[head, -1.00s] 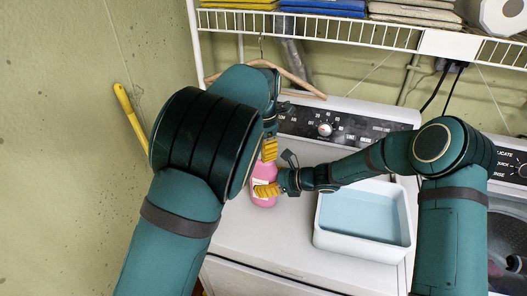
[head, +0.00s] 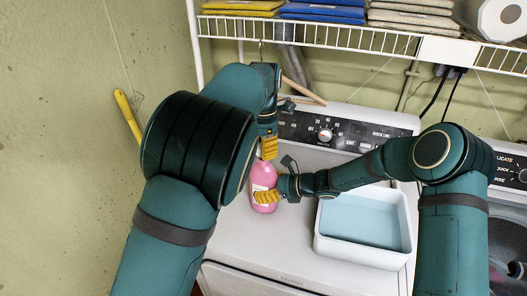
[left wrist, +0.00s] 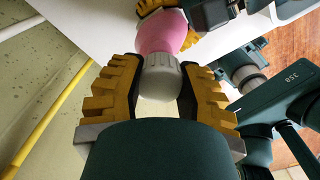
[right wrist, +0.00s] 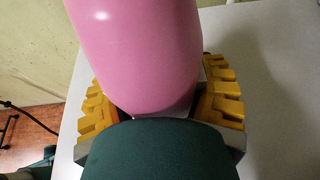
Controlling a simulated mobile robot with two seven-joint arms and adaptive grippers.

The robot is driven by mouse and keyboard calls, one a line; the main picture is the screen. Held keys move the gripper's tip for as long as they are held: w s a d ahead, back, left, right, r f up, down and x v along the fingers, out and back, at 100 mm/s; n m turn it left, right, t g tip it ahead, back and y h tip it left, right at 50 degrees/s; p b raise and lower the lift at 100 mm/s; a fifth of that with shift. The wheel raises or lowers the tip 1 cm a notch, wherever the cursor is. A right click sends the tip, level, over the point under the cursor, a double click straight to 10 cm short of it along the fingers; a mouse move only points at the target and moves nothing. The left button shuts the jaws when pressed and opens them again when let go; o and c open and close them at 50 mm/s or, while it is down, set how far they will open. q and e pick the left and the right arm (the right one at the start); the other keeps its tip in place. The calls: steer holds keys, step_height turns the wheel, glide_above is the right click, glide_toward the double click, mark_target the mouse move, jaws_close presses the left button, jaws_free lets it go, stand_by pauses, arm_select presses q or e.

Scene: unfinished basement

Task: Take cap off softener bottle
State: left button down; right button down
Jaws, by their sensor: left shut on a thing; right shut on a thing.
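The pink softener bottle (head: 263,178) stands upright on top of the white machine, below the shelf, with a pale label on its front. My right gripper (head: 266,197) is shut around the bottle's body, which also fills the right wrist view (right wrist: 140,50). My left gripper (head: 268,148) is above the bottle, pointing down. In the left wrist view its yellow fingers are on both sides of the pale grey, ribbed cap (left wrist: 160,78), with the pink bottle top (left wrist: 160,32) right beyond it. I cannot tell whether cap and neck are apart.
A white tub (head: 340,240) with a pale blue inside stands right of the bottle. The control panel (head: 345,131) is behind. A wire shelf (head: 320,32) with folded cloths hangs above, and a wooden hanger (head: 303,90) hangs close behind my left arm.

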arm_select(q)
steer(key=shift+r, duration=1.4)
arm_select(e)
steer(key=shift+c, duration=0.2)
jaws_free()
steer(key=shift+d, duration=0.1)
